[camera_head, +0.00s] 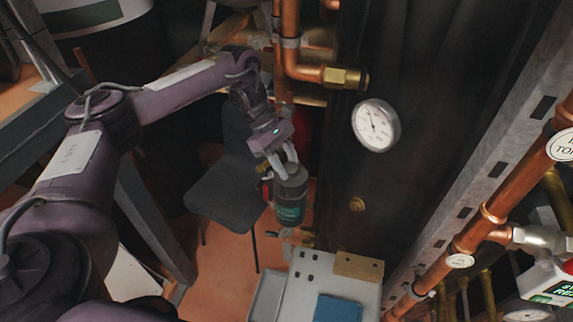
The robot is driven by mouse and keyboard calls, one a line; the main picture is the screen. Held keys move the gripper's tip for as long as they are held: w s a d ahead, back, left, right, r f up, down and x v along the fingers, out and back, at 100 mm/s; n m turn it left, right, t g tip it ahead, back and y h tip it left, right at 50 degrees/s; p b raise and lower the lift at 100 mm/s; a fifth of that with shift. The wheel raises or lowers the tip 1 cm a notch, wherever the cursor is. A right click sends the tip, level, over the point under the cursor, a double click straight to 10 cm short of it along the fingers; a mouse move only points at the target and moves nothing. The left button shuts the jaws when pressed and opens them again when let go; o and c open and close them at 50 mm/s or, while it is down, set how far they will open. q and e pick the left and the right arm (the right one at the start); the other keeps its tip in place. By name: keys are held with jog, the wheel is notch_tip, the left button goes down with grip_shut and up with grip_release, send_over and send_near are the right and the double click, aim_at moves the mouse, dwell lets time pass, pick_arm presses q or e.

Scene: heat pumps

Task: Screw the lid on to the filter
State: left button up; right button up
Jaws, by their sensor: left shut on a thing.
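My left arm comes in from the left, and its gripper (284,162) points down at the centre. Its pale fingers are shut on the dark grey lid (291,181) at the top of a dark cylindrical filter (289,211) with a teal label. The lid looks in line with the filter body, but I cannot tell whether they touch or how the threads sit. The fingers partly hide the top of the lid. My right gripper is not in view.
A pressure gauge (376,126) and copper pipe with a brass fitting (345,77) stand right of the arm. A black chair (225,197) is behind, left of the filter. A light-grey cart top (300,283) is below. A metal rail (470,165) and pipes run along the right.

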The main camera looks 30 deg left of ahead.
pick_arm(q)
jog(key=shift+r, duration=0.1)
jog(key=o, duration=1.2)
jog(key=shift+c, duration=0.2)
